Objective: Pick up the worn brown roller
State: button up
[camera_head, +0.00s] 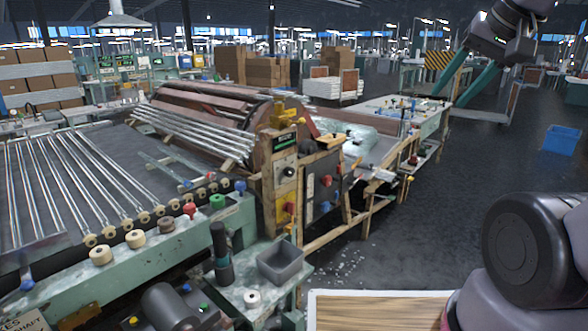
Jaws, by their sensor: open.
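The worn brown roller (166,224) is a small, short cylinder on the front green rail of the glass-tubing machine, at the left of the head view. A cream roller (135,238) sits on its left and a red roller (190,210) on its right. My gripper (449,98) is at the upper right, with two long teal fingers pointing down and left. The fingers are apart and nothing shows between them. In the picture it is far to the right of the brown roller and not touching it.
More rollers stand along the rail: another cream one (101,255), a green one (217,201) and a blue one (240,186). Glass tubes (75,185) lie behind them. A dark upright handle (221,250) and a grey bin (281,262) stand in front. Open floor lies at the right.

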aim_at(169, 226)
jog(key=u, duration=1.5)
jog(key=l+u, duration=0.1)
jog(key=l, duration=0.15)
jog(key=k+l+u, duration=0.1)
jog(key=l, duration=0.15)
